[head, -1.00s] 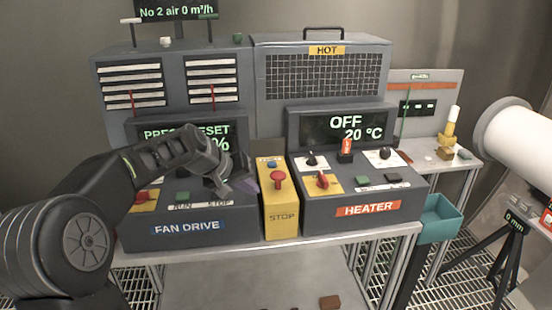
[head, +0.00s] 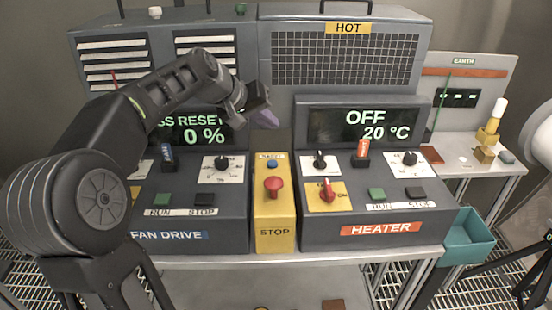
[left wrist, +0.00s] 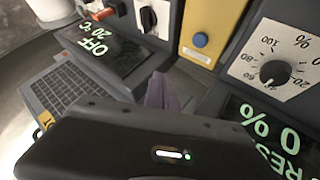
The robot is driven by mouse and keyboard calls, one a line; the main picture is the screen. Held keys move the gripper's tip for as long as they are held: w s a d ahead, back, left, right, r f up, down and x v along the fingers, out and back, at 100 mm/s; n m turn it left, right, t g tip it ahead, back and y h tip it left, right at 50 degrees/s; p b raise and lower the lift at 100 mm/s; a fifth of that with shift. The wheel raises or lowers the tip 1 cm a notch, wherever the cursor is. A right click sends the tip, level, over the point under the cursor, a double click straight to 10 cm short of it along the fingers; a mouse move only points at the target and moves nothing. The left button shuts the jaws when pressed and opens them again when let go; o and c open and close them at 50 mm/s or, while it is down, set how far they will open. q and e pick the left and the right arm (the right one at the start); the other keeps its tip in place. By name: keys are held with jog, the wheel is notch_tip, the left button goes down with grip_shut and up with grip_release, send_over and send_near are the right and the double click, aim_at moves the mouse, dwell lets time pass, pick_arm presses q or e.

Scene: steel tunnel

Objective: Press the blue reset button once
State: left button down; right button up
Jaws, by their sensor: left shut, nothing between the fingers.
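The blue reset button (head: 272,164) is a small round button at the top of the yellow box, above the red mushroom stop button (head: 273,186). It also shows in the left wrist view (left wrist: 200,40) on the yellow face. My left gripper (head: 262,119) is shut and empty, above and a little left of the blue button, apart from it. Its purple-grey fingertips also show in the left wrist view (left wrist: 165,92). The fan drive display (head: 190,131) reads "0 %" with a partly covered "RESET". My right gripper is not in view.
The yellow box (head: 275,217) stands between the fan drive console (head: 190,222) and the heater console (head: 370,216), with knobs and switches on both. The heater display (head: 362,125) reads OFF, 20 °C. A teal bin (head: 468,243) is at right.

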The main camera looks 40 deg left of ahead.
pick_arm(q)
jog(key=shift+f, duration=0.1)
jog(key=b, duration=0.6)
send_over(269, 164)
notch_tip(269, 164, down, 7)
jog(key=shift+d+f, duration=0.1)
jog(key=shift+f+b, duration=0.55)
jog(key=shift+f, duration=0.25)
dwell(1.2)
jog(key=shift+f+b, duration=0.4)
jog(key=shift+b, duration=0.05)
jog(key=shift+f+b, duration=0.4)
jog(key=shift+f, duration=0.05)
dwell(0.5)
jog(key=shift+r, duration=0.15)
jog(key=shift+r+p, duration=0.65)
jog(key=shift+r, duration=0.1)
